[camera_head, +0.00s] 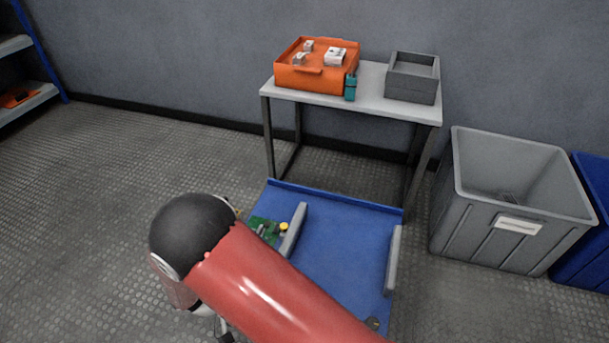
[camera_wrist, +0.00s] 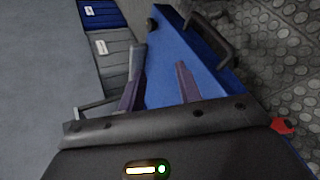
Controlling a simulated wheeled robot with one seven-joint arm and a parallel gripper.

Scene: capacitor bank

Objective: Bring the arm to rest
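My red arm (camera_head: 275,290) with a black joint cover (camera_head: 190,235) reaches over the left front of a blue platform (camera_head: 345,250). The arm's end hangs low at the left. Only a small dark part of my gripper (camera_head: 224,330) shows below the arm. In the wrist view, the dark body of my gripper (camera_wrist: 160,130) with a lit indicator fills the bottom.
A green circuit board (camera_head: 263,228) lies by the left rail (camera_head: 294,230), partly hidden by my arm. A table (camera_head: 350,105) behind holds an orange bin (camera_head: 300,77), a grey box (camera_head: 412,88) and a teal item (camera_head: 350,87). A large grey crate (camera_head: 480,235) stands right. Floor at left is clear.

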